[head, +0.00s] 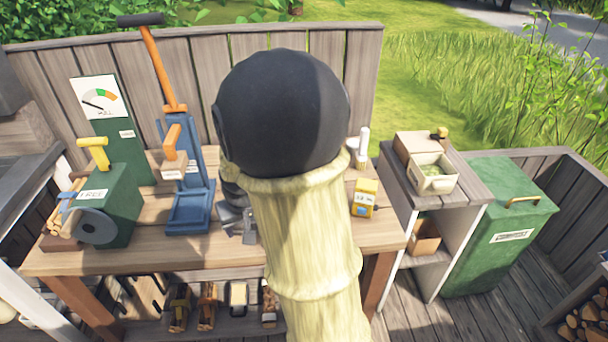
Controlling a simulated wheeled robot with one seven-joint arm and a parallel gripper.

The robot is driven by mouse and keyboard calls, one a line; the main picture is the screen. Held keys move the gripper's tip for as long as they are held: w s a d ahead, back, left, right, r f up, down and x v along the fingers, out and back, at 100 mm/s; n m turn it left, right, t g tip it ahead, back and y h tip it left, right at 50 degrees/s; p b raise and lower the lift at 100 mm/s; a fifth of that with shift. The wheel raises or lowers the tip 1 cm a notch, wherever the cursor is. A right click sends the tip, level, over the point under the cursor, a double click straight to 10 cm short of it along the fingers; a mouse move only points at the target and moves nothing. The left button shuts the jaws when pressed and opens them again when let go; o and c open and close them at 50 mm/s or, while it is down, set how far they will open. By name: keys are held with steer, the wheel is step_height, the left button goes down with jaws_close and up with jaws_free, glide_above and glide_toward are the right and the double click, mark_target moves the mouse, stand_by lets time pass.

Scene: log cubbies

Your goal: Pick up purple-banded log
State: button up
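No purple band can be made out on any log in the head view. Several short logs or blocks (207,306) sit in the cubbies under the workbench, too small and shaded to tell band colours. Small logs (62,217) lie at the left by the green machine, with a bluish band near them. My pale arm with its black joint covers the middle of the view. Grey metal parts that look like my gripper (236,222) show beside the arm, over the bench top; the arm hides much of them, and whether they are open is unclear.
The wooden workbench (150,258) holds a green machine (118,205), a blue splitter-like tool (190,205) and a yellow box (365,198). To the right stand a shelf unit (455,205) with boxes and a green bin (512,240). More logs (588,325) are stacked at bottom right.

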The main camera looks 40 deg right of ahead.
steer(key=w+d+m+h, duration=0.1)
steer(key=w+d, duration=0.3)
steer(key=d, duration=0.4)
steer(key=w+d+r+m+h, duration=0.1)
steer(key=w+d, duration=0.4)
steer(key=d, duration=0.3)
steer(key=w+d+r+h+p, duration=0.1)
steer(key=w+d, duration=0.3)
steer(key=d, duration=0.4)
steer(key=shift+w+d+r+m+h, duration=0.2)
steer(key=shift+m+h, duration=0.2)
steer(key=shift+h, duration=0.2)
steer(key=p+x, duration=0.1)
steer(key=x, duration=1.1)
steer(key=shift+w, duration=0.2)
steer(key=shift+s+d, duration=0.1)
steer(key=shift+p+x, duration=0.75)
steer(key=shift+x, duration=1.85)
